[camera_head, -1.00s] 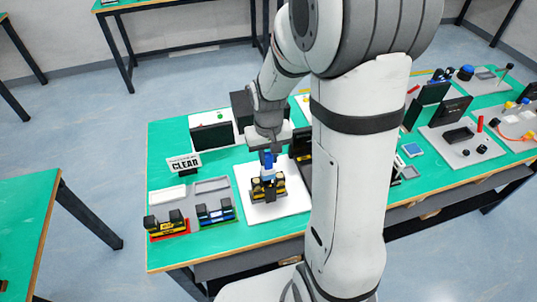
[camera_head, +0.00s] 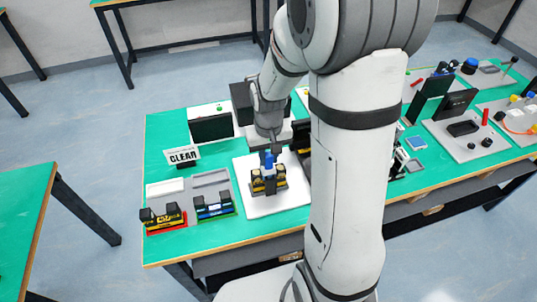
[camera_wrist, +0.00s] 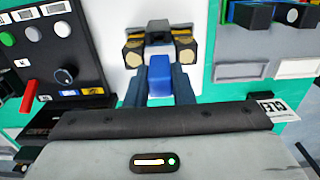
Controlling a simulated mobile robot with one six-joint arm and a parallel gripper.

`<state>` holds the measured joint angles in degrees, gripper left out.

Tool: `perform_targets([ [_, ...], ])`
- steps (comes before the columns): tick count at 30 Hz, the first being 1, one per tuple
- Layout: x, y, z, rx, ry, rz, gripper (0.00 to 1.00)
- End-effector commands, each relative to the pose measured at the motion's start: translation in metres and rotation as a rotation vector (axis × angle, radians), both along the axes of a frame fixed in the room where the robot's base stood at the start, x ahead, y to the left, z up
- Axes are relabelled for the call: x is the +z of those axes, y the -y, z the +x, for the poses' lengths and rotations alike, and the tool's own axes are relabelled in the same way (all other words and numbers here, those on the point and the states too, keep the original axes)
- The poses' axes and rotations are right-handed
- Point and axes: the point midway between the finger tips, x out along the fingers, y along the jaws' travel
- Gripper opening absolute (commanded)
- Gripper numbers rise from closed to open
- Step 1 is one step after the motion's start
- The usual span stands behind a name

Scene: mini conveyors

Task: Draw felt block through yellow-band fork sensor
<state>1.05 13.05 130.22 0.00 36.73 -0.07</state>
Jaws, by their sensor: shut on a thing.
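The yellow-band fork sensor (camera_head: 268,183) stands on a white plate, its two dark, yellow-marked posts apart. It also shows at the top of the wrist view (camera_wrist: 184,50). My gripper (camera_head: 268,156) is just behind it in the head view. In the wrist view my gripper (camera_wrist: 160,90) is shut on a blue block (camera_wrist: 160,76), taken to be the felt block. The blue block (camera_head: 267,161) shows above and behind the sensor in the head view. A paler blue part lies in the gap between the posts. Whether it touches them I cannot tell.
Red-based (camera_head: 163,219) and blue-marked (camera_head: 213,206) fork sensors stand to the left. A CLEAR sign (camera_head: 183,157) stands behind them. A black panel with buttons (camera_wrist: 50,55) is close on the left of the wrist view. The white plate's front (camera_head: 280,204) is clear.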

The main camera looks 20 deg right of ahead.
Motion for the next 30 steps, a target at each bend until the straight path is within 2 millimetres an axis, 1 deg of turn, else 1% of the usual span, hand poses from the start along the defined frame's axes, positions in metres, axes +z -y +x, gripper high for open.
perform_targets([
  [1, -0.004, 0.000, 0.000, 0.000, 0.000, 0.000, 0.03],
  [12, -0.017, 0.000, 0.000, 0.000, 0.000, 0.000, 0.03],
  [25, -0.017, 0.000, 0.000, 0.000, 0.000, 0.000, 0.03],
  [30, -0.012, 0.000, 0.000, 0.000, 0.001, 0.000, 0.03],
])
